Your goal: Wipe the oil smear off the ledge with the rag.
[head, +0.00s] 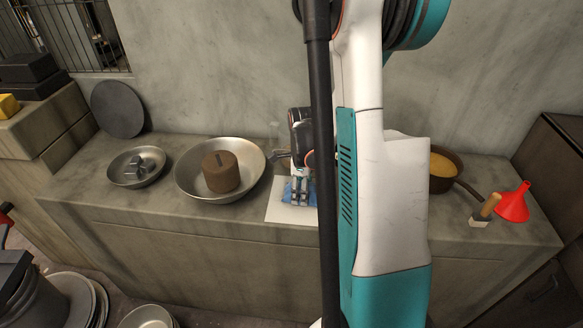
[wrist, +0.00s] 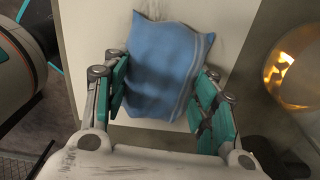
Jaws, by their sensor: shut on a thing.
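The blue rag (wrist: 165,48) with pale stripes near one edge is between the teal fingers of my gripper (wrist: 161,88) in the wrist view. My gripper is shut on it. In the head view, my gripper (head: 300,190) is low over a white panel (head: 278,213) on the stone ledge (head: 105,205), with a bit of the blue rag showing beside the fingers. The rag lies over or just above the panel; I cannot tell whether it touches. Faint grey streaks, perhaps the oil smear (wrist: 152,8), show on the panel beyond the rag; the rag hides part of the panel.
A metal bowl (head: 252,186) with a brown weight stands left of my gripper, with a smaller bowl (head: 124,178) farther left. A pan (head: 442,184), a wooden-handled scraper (head: 488,208) and a red funnel (head: 513,204) are at right. My arm hides the ledge's middle.

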